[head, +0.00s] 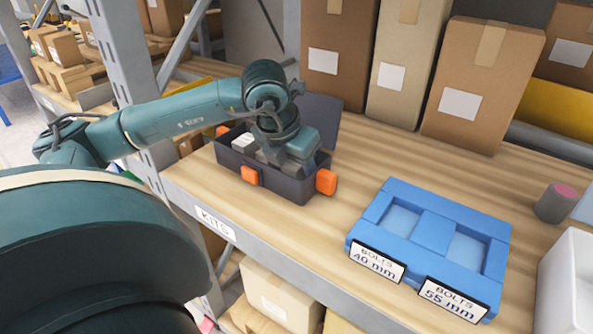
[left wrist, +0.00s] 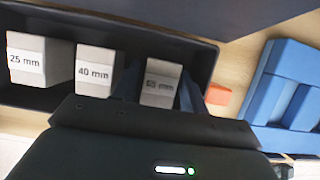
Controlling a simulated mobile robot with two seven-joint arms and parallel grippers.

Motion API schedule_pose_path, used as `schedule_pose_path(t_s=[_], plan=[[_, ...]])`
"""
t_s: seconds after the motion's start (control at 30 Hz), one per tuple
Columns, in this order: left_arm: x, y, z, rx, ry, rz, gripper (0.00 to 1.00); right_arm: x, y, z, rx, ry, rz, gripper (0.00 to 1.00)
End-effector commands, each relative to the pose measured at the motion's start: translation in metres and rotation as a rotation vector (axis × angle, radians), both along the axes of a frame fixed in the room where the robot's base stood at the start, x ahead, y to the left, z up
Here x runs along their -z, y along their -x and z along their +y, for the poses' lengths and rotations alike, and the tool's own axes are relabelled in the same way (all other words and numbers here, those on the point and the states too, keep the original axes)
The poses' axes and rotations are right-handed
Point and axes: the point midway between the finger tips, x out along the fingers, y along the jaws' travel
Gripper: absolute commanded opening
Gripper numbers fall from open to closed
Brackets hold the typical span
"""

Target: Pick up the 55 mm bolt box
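In the left wrist view, the 55 mm bolt box (left wrist: 161,86) stands as the right one of three pale boxes in the dark open case (left wrist: 205,58). Its label is a little blurred. My left gripper (left wrist: 160,92) has one dark finger on each side of this box, and it looks open around it. In the head view, my left gripper (head: 290,150) reaches down into the case (head: 288,187) and hides the 55 mm box. A blue tray (head: 427,226) with recesses labelled "BOLTS 40 mm" and "BOLTS 55 mm" lies to the right; both recesses look empty. My right gripper is not in view.
The 25 mm box (left wrist: 27,60) and 40 mm box (left wrist: 95,70) stand left of the 55 mm box. The case has orange latches (head: 326,182). Tall cartons (head: 338,50) stand behind. A grey cylinder (head: 556,203) and white bin (head: 570,285) stand right. Shelf between case and tray is clear.

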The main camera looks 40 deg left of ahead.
Motion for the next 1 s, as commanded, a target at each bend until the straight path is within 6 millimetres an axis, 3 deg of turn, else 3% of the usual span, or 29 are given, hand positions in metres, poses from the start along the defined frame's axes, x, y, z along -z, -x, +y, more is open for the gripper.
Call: schedule_pose_path(t_s=[0.43, 0.67, 0.83, 1.0], plan=[[-0.001, 0.0, 0.0, 0.0, 0.0, -0.001, 0.08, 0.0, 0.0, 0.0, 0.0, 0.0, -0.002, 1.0], [-0.003, 0.0, 0.0, 0.0, 0.0, -0.002, 0.08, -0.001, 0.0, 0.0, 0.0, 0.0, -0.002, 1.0], [-0.024, -0.001, 0.0, -0.001, 0.001, -0.007, 0.08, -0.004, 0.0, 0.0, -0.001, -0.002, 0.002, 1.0], [-0.061, -0.001, 0.0, 0.0, 0.001, -0.008, 0.08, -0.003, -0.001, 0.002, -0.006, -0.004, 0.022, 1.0]])
